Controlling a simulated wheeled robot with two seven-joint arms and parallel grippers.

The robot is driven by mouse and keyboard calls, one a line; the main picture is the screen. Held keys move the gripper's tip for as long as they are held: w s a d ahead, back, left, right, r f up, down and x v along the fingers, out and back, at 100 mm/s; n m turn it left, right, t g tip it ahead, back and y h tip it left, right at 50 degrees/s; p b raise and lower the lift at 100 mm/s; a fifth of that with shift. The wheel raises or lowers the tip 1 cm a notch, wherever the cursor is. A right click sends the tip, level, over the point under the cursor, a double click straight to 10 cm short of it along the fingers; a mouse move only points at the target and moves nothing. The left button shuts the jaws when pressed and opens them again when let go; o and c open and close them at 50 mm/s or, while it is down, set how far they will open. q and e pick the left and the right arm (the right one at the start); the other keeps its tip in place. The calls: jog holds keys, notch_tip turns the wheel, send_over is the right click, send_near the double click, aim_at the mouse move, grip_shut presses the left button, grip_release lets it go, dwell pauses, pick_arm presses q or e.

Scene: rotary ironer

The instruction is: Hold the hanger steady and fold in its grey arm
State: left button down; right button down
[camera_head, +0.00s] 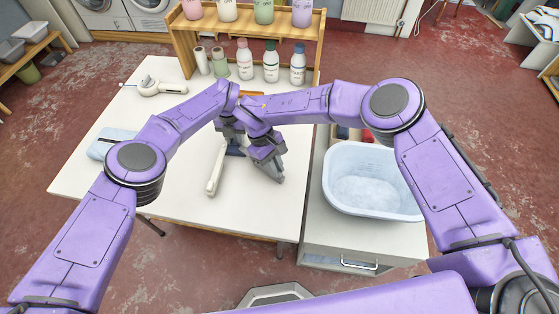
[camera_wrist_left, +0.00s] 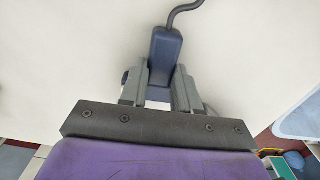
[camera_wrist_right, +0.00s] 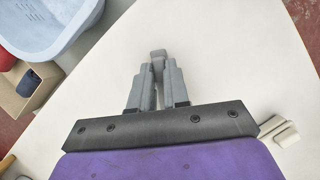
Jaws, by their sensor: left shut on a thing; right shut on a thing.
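The hanger has a dark blue body (camera_wrist_left: 164,50) with a dark curved hook (camera_wrist_left: 178,14), seen in the left wrist view. My left gripper (camera_wrist_left: 161,78) is shut on this blue body. In the head view a bit of the blue body (camera_head: 235,148) shows beside my left gripper (camera_head: 232,138); the rest is hidden by my arms. My right gripper (camera_wrist_right: 158,66) is shut on the tip of the hanger's grey arm (camera_wrist_right: 158,54). In the head view my right gripper (camera_head: 278,176) points down close to the white table, right of the left one.
A long off-white bar (camera_head: 215,169) lies on the white table (camera_head: 165,190), left of my grippers. A pale blue tub (camera_head: 372,200) stands on the cabinet at the right. Bottles (camera_head: 271,65) and a wooden shelf (camera_head: 250,30) stand at the back.

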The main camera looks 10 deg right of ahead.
jog(key=shift+s+a+m, duration=0.25)
jog(key=shift+a+m, duration=0.05)
jog(key=c, duration=1.1)
grip_release()
jog(key=shift+r, duration=0.1)
jog(key=v, duration=1.2)
jog(key=shift+d, duration=0.15)
